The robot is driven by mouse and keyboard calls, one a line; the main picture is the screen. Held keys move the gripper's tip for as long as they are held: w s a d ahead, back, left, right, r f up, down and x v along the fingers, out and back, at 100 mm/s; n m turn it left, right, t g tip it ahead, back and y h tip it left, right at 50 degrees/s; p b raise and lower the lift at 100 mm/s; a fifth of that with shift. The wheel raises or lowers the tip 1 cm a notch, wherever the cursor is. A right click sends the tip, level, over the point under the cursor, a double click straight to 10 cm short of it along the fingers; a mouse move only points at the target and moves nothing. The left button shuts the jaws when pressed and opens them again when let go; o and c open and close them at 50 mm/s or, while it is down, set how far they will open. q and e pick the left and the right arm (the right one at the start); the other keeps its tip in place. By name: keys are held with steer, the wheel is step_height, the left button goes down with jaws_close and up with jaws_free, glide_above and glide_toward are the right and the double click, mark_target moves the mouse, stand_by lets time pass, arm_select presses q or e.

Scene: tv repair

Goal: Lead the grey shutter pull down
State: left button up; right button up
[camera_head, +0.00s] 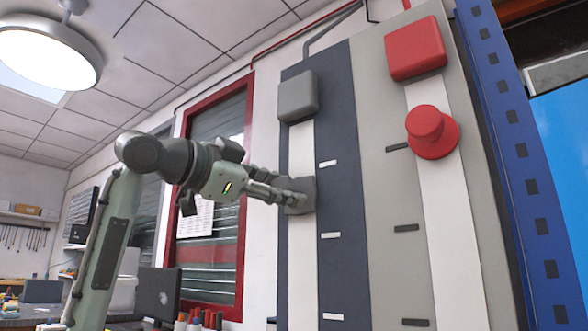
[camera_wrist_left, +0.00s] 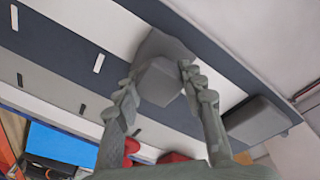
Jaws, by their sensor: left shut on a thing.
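The grey shutter pull (camera_head: 302,194) is a blocky grey knob on the white strip of the dark blue-grey panel (camera_head: 342,200). It sits below the grey box (camera_head: 297,97), at a height between the top and middle white tick marks. My left gripper (camera_head: 288,193) reaches it from the left, with its fingers closed around it. In the left wrist view, the pull (camera_wrist_left: 163,78) is between the two fingers of my left gripper (camera_wrist_left: 160,76), one on each side. My right gripper is not in view.
Beside it, a lighter panel carries a red knob (camera_head: 430,132) under a red box (camera_head: 414,48) on its own white strip. A blue perforated post (camera_head: 530,190) stands at the right. A red-framed window (camera_head: 212,200) is behind my left arm. The strip below the pull looks clear.

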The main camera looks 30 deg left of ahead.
mark_target(301, 211)
arm_select(q)
steer(key=shift+f+b, duration=0.85)
steer(key=shift+f, duration=0.75)
steer(key=shift+f+b, duration=1.4)
steer(key=shift+f, duration=0.5)
steer(key=shift+f+b, duration=1.35)
steer(key=shift+f, duration=0.65)
steer(key=shift+f+b, duration=1.45)
steer(key=shift+f, duration=0.65)
